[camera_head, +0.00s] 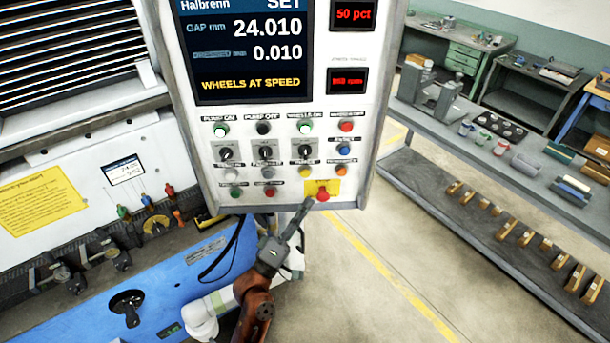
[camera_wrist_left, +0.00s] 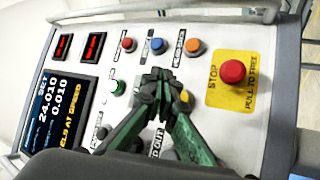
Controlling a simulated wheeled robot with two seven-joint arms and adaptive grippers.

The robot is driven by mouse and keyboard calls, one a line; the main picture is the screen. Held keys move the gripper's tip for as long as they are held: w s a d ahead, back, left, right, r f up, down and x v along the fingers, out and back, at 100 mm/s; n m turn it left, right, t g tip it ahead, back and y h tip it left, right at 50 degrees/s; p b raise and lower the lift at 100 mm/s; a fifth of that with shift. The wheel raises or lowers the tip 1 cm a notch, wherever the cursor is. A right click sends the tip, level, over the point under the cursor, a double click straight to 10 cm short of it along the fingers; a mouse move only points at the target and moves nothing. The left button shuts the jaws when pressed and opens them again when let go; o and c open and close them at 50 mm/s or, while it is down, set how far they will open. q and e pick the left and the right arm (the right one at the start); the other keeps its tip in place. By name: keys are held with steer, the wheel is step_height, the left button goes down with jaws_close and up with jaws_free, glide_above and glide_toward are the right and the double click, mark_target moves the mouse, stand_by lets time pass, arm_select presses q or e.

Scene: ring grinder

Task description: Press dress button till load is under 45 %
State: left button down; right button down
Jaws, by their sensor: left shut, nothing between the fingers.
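The control panel (camera_head: 285,150) shows a red load display (camera_head: 353,14) reading 50 pct. A blue button (camera_head: 343,150) sits in the right column between a red one (camera_head: 346,126) and an orange one (camera_head: 341,172); its small label is too blurred to read surely as dress. The blue button also shows in the wrist view (camera_wrist_left: 157,46). My left gripper (camera_head: 305,206) is shut and empty, in front of the panel's lower edge. In the wrist view its fingertips (camera_wrist_left: 160,82) cover part of a knob area beside the blue button, and I cannot tell their distance from the panel.
A red stop button (camera_head: 322,195) on a yellow plate is close to the gripper. The screen (camera_head: 252,50) reads GAP 24.010 and WHEELS AT SPEED. Selector knobs (camera_head: 306,152) fill the panel's middle. A grey shelf (camera_head: 480,160) with parts stands right; floor between is clear.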

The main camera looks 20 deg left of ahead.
mark_target(305, 173)
arm_select(q)
steer(key=w+a, duration=0.2)
steer(key=w, duration=0.5)
steer(key=shift+w+a+b, duration=0.2)
steer(key=shift+a+b, duration=0.05)
steer(key=shift+b, duration=0.2)
stand_by(1.0)
steer(key=shift+w+a, duration=0.2)
steer(key=shift+w, duration=0.2)
steer(key=shift+w+a, duration=0.15)
steer(key=shift+w, duration=0.3)
stand_by(0.9)
steer(key=shift+s, duration=0.1)
steer(key=shift+s+d+p, duration=0.3)
steer(key=shift+s, duration=0.5)
